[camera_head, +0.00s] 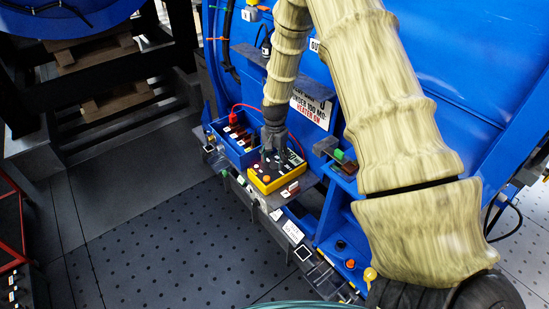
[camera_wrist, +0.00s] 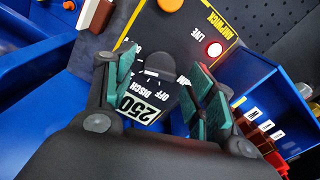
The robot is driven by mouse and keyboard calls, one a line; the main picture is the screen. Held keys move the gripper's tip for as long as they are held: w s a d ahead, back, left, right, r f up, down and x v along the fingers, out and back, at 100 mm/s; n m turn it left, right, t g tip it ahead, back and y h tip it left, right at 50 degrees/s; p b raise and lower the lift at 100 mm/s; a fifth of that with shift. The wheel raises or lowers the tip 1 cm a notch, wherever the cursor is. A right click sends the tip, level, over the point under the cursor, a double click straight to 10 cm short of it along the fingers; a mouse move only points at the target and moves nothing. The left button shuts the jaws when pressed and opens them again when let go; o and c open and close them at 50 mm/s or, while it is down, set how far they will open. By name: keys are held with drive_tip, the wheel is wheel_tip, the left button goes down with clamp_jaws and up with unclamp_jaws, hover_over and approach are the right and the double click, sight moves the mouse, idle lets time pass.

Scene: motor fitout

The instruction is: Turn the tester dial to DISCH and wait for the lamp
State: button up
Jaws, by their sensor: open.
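The tester (camera_head: 264,184) is a yellow box with a black face, sitting on the ledge of the blue machine. In the wrist view its face (camera_wrist: 178,32) shows upside-down lettering with OFF and DISCH beside the dark round dial (camera_wrist: 158,63), and a label reading 250 (camera_wrist: 139,109). Which mark the dial points to I cannot tell. The lamp marked LIVE (camera_wrist: 214,48) has a red rim and a bright pale centre. My gripper (camera_wrist: 161,73) is open, its green-padded fingers on either side of the dial. In the head view my gripper (camera_head: 271,150) points down over the tester.
A blue bin (camera_head: 232,143) with labelled dark slots stands left of the tester, with a red lead (camera_head: 234,115) beside it. An orange knob (camera_wrist: 171,4) is on the tester face. A warning sign (camera_head: 312,107) is on the machine behind. Dark perforated floor (camera_head: 150,240) lies clear at left.

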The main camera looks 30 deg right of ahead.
drive_tip(key=shift+f, duration=0.45)
drive_tip(key=shift+c, duration=0.2)
drive_tip(key=c, duration=1)
drive_tip(key=shift+n, duration=0.4)
drive_tip(key=n+b, duration=0.1)
drive_tip(key=n, duration=0.2)
drive_tip(key=shift+f, duration=0.1)
drive_tip(key=n, duration=0.3)
drive_tip(key=shift+n+b, duration=0.3)
drive_tip(key=shift+b, duration=0.05)
drive_tip(key=n, duration=0.6)
drive_tip(key=shift+d+b, duration=0.1)
drive_tip(key=shift+b, duration=0.25)
drive_tip(key=shift+n, duration=0.4)
